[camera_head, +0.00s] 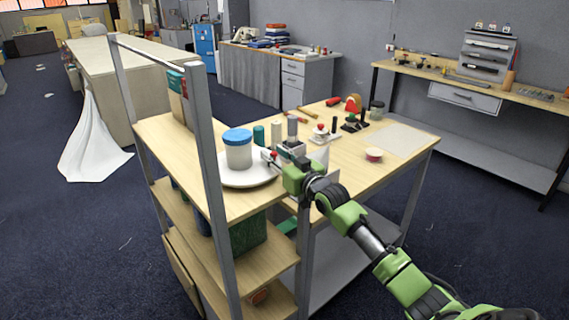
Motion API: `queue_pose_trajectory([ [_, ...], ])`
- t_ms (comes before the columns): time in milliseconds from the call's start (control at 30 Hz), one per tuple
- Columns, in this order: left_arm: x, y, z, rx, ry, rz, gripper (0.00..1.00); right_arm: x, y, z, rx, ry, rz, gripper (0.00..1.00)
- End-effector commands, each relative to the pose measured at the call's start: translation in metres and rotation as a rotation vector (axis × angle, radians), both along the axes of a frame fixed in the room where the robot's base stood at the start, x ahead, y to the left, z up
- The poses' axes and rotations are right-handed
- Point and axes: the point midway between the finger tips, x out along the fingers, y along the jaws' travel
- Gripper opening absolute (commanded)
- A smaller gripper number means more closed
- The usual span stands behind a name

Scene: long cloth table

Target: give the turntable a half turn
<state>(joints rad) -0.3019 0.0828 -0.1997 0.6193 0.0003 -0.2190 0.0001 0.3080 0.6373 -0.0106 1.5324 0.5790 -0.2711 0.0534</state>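The turntable (247,182) is a white round disc near the left end of the wooden workbench. A white jar with a blue lid (238,148) stands upright on it. My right arm comes in from the right, and my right gripper (271,159) is at the disc's right side, beside the jar. A small red piece shows at the fingertips; I cannot tell whether it belongs to the turntable or is gripped. The fingers are too small to tell open from shut. My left gripper is not in view.
A grey metal post (210,170) rises in front of the bench's left end. Green and white cylinders and a small grey device stand behind my gripper. A red tape dispenser (353,103) and a small round tub (374,154) are farther right. A pale mat (403,139) lies clear.

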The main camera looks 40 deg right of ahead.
Motion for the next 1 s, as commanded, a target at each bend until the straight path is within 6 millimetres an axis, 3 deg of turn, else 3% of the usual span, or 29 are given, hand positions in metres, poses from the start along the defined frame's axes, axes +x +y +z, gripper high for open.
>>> queue_pose_trajectory([
  [600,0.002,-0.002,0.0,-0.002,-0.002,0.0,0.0,-0.098,0.004,-0.002,-0.001,0.004,0.002,0.31],
  [1000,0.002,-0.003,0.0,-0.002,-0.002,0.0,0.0,-0.112,0.005,-0.001,0.0,0.003,0.002,0.31],
])
